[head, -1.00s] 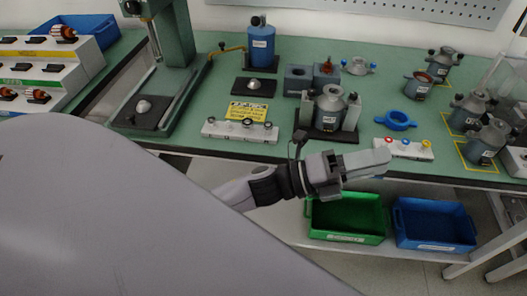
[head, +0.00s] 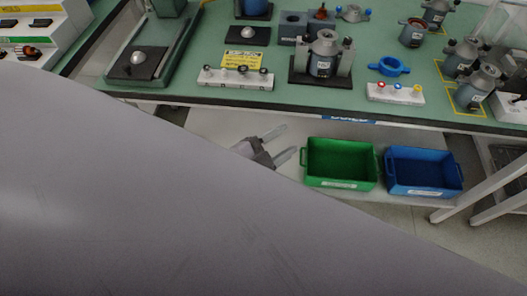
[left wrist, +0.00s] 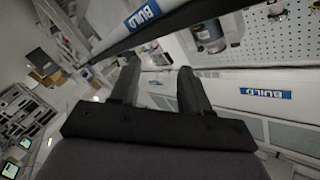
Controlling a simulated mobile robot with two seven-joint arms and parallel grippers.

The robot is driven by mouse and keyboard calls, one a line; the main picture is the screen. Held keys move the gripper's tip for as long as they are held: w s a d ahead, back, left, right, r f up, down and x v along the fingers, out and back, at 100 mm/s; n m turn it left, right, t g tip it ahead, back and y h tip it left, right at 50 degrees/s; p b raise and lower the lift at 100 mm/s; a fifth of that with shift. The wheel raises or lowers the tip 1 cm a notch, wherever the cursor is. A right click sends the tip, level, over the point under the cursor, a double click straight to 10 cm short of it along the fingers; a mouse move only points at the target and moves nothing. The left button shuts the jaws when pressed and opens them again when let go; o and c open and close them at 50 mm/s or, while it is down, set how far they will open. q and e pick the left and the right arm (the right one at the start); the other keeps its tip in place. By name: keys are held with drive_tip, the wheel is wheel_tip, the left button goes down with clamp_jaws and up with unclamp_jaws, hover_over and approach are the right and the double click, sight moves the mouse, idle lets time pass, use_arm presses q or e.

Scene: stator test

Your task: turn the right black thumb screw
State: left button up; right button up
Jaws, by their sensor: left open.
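The right black thumb screw (head: 347,42) sits on the right upright of a dark fixture (head: 302,77) on the green bench. A grey motor housing (head: 321,66) stands upright between the two uprights. The left black thumb screw (head: 299,38) is on the other side. My left gripper (head: 288,142) is open and empty, below the bench's front edge and apart from the fixture. Its two fingers also show spread in the left wrist view (left wrist: 157,75), with nothing between them. My right gripper is not in view.
A green bin (head: 341,164) and a blue bin (head: 424,172) stand on the lower shelf, right of my left gripper. The bench front edge (head: 330,112) lies between gripper and fixture.

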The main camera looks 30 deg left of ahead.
use_arm(q)
drive_tip(key=shift+s+a+f+n+y, duration=0.35)
drive_tip(key=shift+s+a+f+n, duration=0.1)
drive_tip(key=shift+s+f+n, duration=0.2)
drive_tip(key=shift+s+a+f+n+y, duration=0.4)
drive_tip(key=shift+s+f+n, duration=0.15)
drive_tip(key=shift+n, duration=0.1)
